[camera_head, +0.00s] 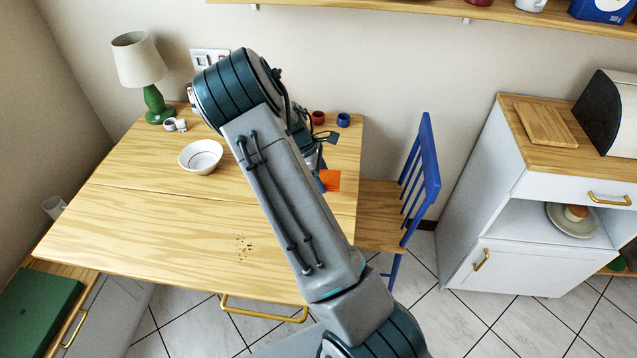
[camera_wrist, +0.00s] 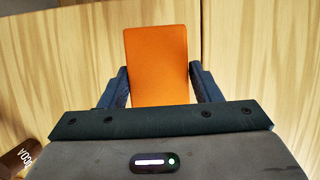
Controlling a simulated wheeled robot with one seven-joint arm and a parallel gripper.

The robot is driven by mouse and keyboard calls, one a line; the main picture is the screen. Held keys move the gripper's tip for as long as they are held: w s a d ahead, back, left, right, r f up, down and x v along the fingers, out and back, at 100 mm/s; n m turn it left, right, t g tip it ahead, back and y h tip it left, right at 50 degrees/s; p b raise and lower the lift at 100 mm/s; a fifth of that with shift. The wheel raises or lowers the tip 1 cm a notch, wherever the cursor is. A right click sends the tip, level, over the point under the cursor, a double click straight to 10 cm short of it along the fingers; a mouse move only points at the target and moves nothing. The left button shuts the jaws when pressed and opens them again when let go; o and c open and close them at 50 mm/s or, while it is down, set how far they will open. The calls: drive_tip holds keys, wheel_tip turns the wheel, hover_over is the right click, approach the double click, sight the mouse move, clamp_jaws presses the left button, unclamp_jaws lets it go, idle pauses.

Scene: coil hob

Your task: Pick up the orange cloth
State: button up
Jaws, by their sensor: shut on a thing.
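The orange cloth (camera_head: 333,179) shows in the head view near the right edge of the wooden table, partly hidden by my arm. In the wrist view the cloth (camera_wrist: 157,50) is a flat orange rectangle between my two dark fingers. My gripper (camera_wrist: 158,82) is shut on the cloth, with one finger at each side of it. In the head view my gripper (camera_head: 321,176) is mostly hidden behind the arm. I cannot tell whether the cloth touches the table.
On the table (camera_head: 150,225) are a white bowl (camera_head: 201,157), a green lamp (camera_head: 155,103), a red cup (camera_head: 318,118), a blue cup (camera_head: 343,120) and dark crumbs (camera_head: 244,246). A blue chair (camera_head: 420,170) stands at the right. A brown object (camera_wrist: 18,158) shows lower left in the wrist view.

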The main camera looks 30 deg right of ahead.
drive_tip(key=s+r+b, duration=0.1)
drive_tip(key=s+r, duration=0.5)
drive_tip(key=s, duration=0.4)
drive_tip(key=shift+s+d, duration=0.15)
drive_tip(key=shift+d, duration=0.25)
drive_tip(key=shift+o, duration=0.5)
